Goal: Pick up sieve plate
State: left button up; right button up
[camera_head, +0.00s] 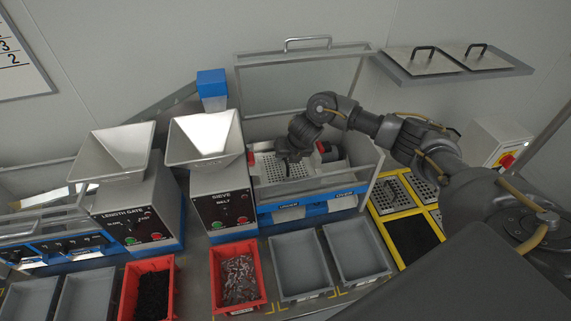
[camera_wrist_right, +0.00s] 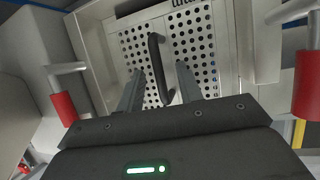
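The sieve plate (camera_head: 270,170) is a light metal sheet with rows of round holes, seated in the open sieve machine in the head view. In the right wrist view the sieve plate (camera_wrist_right: 197,38) fills the upper middle, with a black bar handle (camera_wrist_right: 154,58) standing on it. My right gripper (camera_head: 287,157) is over the plate. In the wrist view my right gripper (camera_wrist_right: 161,82) is open, its two fingers on either side of the handle's lower end; contact is not visible. My left gripper is not in view.
Red clamps (camera_wrist_right: 65,108) flank the plate. The hopper (camera_head: 205,138) of the SIEVE machine is to the left, the raised clear lid (camera_head: 300,85) behind. Other perforated plates lie in a yellow rack (camera_head: 375,208) at right. Grey bins (camera_head: 300,265) and a red bin (camera_head: 262,300) stand in front.

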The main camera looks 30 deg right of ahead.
jog(key=shift+x, duration=0.9)
jog(key=shift+c, duration=0.5)
grip_shut()
jog(key=shift+r, duration=0.1)
jog(key=shift+s+r+b, duration=0.15)
jog(key=shift+r+b, duration=0.1)
jog(key=shift+b, duration=0.35)
notch_tip(320, 180, up, 11)
jog(key=s+a+b, duration=0.1)
jog(key=s+a, duration=0.1)
jog(key=s, duration=0.7)
jog(key=s+a+b, duration=0.1)
jog(key=s+a, duration=0.2)
jog(key=s, duration=0.7)
